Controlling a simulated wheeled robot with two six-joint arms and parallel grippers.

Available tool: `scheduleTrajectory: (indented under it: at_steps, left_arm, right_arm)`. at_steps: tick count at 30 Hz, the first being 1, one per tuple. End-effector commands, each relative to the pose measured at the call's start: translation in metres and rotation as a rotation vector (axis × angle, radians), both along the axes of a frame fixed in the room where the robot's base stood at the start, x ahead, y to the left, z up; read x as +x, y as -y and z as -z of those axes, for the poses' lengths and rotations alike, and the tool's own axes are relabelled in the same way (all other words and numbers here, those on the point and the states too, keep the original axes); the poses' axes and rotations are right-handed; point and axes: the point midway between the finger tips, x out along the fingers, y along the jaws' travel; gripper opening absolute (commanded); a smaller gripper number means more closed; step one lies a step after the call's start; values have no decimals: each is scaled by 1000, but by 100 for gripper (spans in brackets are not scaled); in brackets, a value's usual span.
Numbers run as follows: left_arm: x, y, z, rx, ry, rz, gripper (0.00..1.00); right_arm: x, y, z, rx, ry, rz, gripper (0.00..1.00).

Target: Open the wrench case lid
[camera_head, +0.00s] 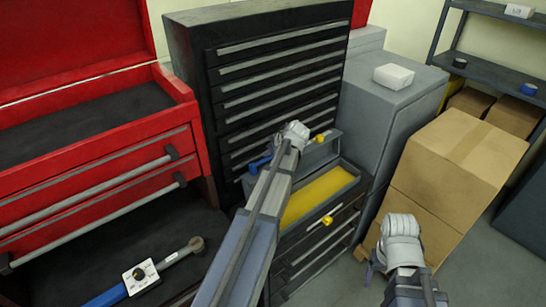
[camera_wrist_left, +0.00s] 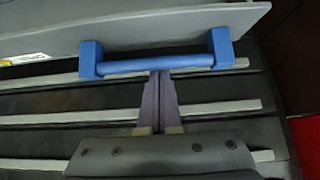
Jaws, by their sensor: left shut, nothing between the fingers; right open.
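The grey wrench case (camera_head: 352,192) sits on a dark drawer cabinet in the head view, its yellow inside showing. Its lid (camera_head: 322,152) is raised at the back, partly hidden by my left arm. A blue handle (camera_head: 258,164) shows left of my left wrist. In the left wrist view the blue handle (camera_wrist_left: 150,65) runs along the grey lid (camera_wrist_left: 180,25). My left gripper (camera_wrist_left: 160,76) is shut and empty, its tips at the handle's bar; I cannot tell whether they touch. My right gripper (camera_head: 370,268) is open, low at the right, away from the case.
A tall black drawer chest (camera_head: 195,50) stands behind the case. A red tool chest (camera_head: 90,165) and a torque wrench (camera_head: 150,275) are at the left. A grey cabinet (camera_head: 395,105) and cardboard boxes (camera_head: 455,165) are at the right.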

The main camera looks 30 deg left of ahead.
Motion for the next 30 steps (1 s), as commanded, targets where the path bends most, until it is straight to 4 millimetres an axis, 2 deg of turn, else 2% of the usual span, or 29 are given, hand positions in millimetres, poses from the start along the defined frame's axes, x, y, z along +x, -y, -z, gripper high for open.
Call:
scheduleTrajectory:
  at_steps: [1, 13, 23, 27, 30]
  left_arm:
    - [2, -3, 6, 0, 1, -1, 0]
    - [1, -4, 6, 4, 2, 1, 0]
    - [-19, 40, 5, 206, 84, 6, 0]
    - [-25, 56, 0, 222, 92, 1, 0]
    - [-25, 60, 0, 220, 93, 0, 0]
  right_arm:
    - [0, 0, 6, 0, 0, 0, 72]
    - [0, 0, 6, 0, 0, 1, 72]
    - [0, 0, 41, 0, 0, 2, 72]
    - [0, 0, 38, 0, 0, 2, 72]
    - [0, 0, 38, 0, 0, 2, 72]
